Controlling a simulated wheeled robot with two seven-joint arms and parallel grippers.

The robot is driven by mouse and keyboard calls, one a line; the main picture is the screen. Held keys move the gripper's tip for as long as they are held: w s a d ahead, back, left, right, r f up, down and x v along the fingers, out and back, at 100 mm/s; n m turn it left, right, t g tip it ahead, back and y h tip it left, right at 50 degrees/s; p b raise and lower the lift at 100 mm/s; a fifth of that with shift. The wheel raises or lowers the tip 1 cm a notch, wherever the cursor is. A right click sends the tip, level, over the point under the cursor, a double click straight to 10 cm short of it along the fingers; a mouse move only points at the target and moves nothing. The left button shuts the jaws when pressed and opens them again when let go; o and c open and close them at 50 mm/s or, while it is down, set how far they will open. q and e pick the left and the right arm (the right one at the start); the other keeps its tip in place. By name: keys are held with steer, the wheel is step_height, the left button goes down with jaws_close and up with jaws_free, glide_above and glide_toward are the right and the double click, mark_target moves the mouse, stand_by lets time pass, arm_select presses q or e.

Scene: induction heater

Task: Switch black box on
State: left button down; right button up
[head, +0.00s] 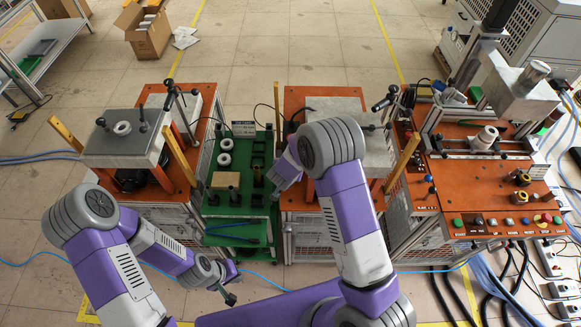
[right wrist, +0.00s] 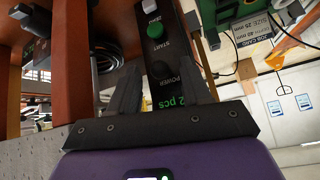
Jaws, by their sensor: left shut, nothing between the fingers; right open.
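The black box (right wrist: 172,93) shows upside down in the right wrist view. Its face bears a green START button (right wrist: 155,31), the word POWER and a lit green display reading "2 pcs". My right gripper (right wrist: 160,67) is open, its fingers pointing at this face, one to either side of the box in the picture. I cannot tell whether they touch it. No object is held. My left gripper (head: 229,298) is shut and empty, low in front of the green cart.
The green cart (head: 240,232) with white rings stands between two orange-topped tables, the left one (head: 178,190) carrying a grey plate. A control panel (head: 487,222) with several buttons is at right. Orange posts (right wrist: 68,60) stand left of the box in the right wrist view.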

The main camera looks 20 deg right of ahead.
steer(key=v, duration=0.7)
steer(key=shift+s+r+p, duration=0.2)
steer(key=shift+p, duration=0.1)
steer(key=shift+f, duration=0.1)
steer(key=s+f+n+g+y+b, duration=0.1)
steer(key=s+f+b, duration=0.35)
steer(key=f, duration=0.45)
steer(key=s+f+n+g+y+b, duration=0.15)
steer(key=s+f+b, duration=0.3)
steer(key=f, duration=0.55)
steer(key=s+a+f+g+y+b, duration=0.2)
steer(key=s+f+b, duration=0.1)
steer(key=s+f, duration=0.3)
steer(key=s+a+f+n+g+y+b, duration=0.1)
steer(key=s+a+f+g+y+b, duration=0.1)
steer(key=s+f, duration=0.4)
steer(key=s+y+b, duration=0.1)
steer(key=s+b, duration=0.1)
steer(key=s, duration=0.1)
steer(key=shift+s+a, duration=0.25)
steer(key=shift+a, duration=0.05)
